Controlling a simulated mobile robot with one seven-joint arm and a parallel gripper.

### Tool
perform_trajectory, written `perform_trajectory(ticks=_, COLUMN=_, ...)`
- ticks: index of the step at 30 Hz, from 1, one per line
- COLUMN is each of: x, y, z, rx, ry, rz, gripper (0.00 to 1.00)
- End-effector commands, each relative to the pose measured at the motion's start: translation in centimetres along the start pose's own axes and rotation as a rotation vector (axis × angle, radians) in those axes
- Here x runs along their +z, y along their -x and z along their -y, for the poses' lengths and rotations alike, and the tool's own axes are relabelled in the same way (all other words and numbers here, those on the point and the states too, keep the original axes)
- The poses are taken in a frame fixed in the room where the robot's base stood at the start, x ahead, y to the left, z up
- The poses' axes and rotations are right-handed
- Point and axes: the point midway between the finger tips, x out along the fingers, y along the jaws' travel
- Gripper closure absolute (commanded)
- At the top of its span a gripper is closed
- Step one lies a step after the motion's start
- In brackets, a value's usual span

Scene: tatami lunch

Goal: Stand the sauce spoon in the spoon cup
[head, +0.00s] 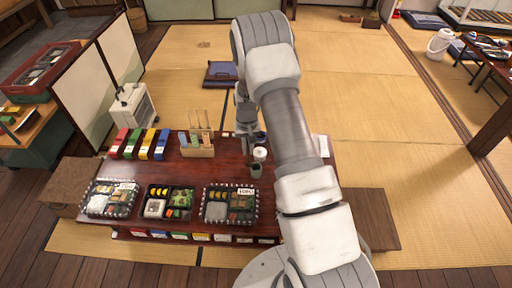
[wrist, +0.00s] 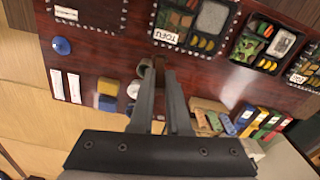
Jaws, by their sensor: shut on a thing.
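My gripper (wrist: 164,78) points down over the table in the wrist view, its fingers close together and shut on the sauce spoon. The spoon is almost wholly hidden by the fingers, so its tilt cannot be told. A small grey-green cup (wrist: 144,68), which looks like the spoon cup, appears right beside the fingertips. In the head view this cup (head: 256,170) stands upright on the dark red table, in front of a white lidded pot (head: 260,154). My gripper (head: 246,130) is partly hidden behind my arm there, beyond the cup.
Bento boxes (head: 230,204) line the table's front edge. A wooden rack (head: 197,150) and coloured cases (head: 140,143) stand at the back left. The wrist view also shows a blue and yellow block (wrist: 107,95) and a blue round thing (wrist: 61,46). Bare tabletop lies between the boxes and the rack.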

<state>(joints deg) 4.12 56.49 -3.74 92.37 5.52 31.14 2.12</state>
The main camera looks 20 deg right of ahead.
Motion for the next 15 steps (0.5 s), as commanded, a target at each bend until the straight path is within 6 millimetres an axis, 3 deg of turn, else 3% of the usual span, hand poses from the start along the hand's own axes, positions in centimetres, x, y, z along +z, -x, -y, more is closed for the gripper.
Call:
perform_trajectory(ticks=1, x=-1.2, y=-1.8, z=-0.4, rx=0.000, ry=-0.016, rz=-0.004, gripper=1.00)
perform_trajectory(ticks=3, x=-2.6, y=-2.8, z=-0.8, rx=0.000, ry=-0.038, rz=-0.003, gripper=1.00)
perform_trajectory(ticks=15, x=-9.1, y=-6.7, z=-3.5, rx=-0.002, ry=-0.145, rz=-0.003, gripper=1.00)
